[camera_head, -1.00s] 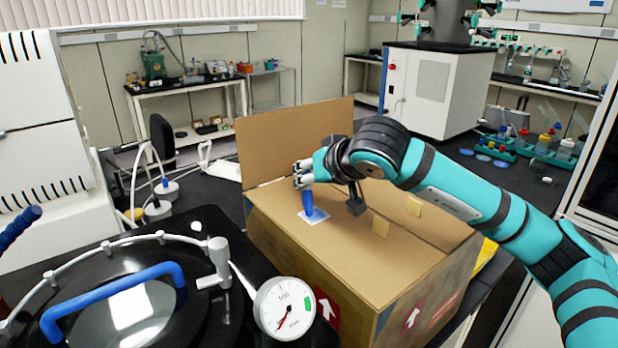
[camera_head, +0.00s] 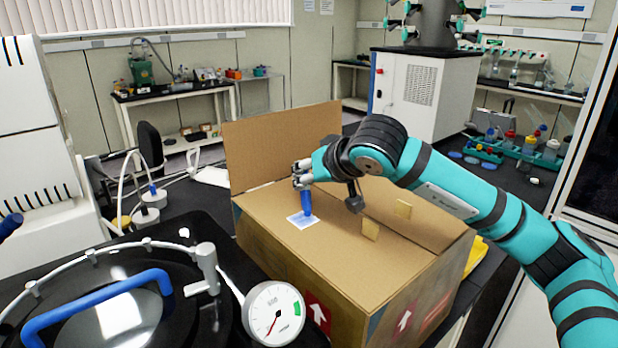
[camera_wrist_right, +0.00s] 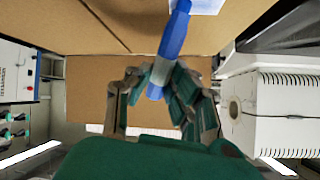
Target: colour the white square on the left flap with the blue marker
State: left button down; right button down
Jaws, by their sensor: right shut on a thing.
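The brown cardboard box (camera_head: 345,265) stands in the middle of the head view, with a small white square (camera_head: 298,222) on its top flap. The square has a pale bluish tint; I cannot tell clearly how much is coloured. My right gripper (camera_head: 302,180) is shut on the blue marker (camera_head: 306,204), which it holds nearly upright. The marker's lower end is at the square's far right part; I cannot tell if it touches. In the right wrist view, the marker (camera_wrist_right: 174,38) sits between the fingers (camera_wrist_right: 158,84), and part of the square (camera_wrist_right: 207,6) shows. My left gripper is not in view.
A raised box flap (camera_head: 280,145) stands behind the square. A dial gauge (camera_head: 273,313) and a black lid with a blue handle (camera_head: 95,298) are at the front left.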

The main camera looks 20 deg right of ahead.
jog(key=shift+s+a+b, duration=0.2)
jog(key=shift+s+a, duration=0.05)
jog(key=shift+a, duration=0.4)
jog(key=shift+s+a+b, duration=0.15)
jog(key=shift+s+a, duration=0.05)
jog(key=shift+a, duration=0.4)
jog(key=shift+w+d, duration=0.3)
jog(key=shift+d, duration=0.5)
jog(key=shift+w+d, duration=0.25)
jog(key=shift+d, duration=0.5)
jog(key=shift+a, duration=0.15)
jog(key=shift+s+a+b, duration=0.3)
jog(key=shift+a+b, duration=0.05)
jog(key=shift+a, duration=0.35)
jog(key=shift+s+a+b, duration=0.25)
jog(key=shift+a+b, duration=0.05)
jog(key=shift+a, duration=0.4)
notch_tip(320, 180, up, 7)
jog(key=p, duration=0.4)
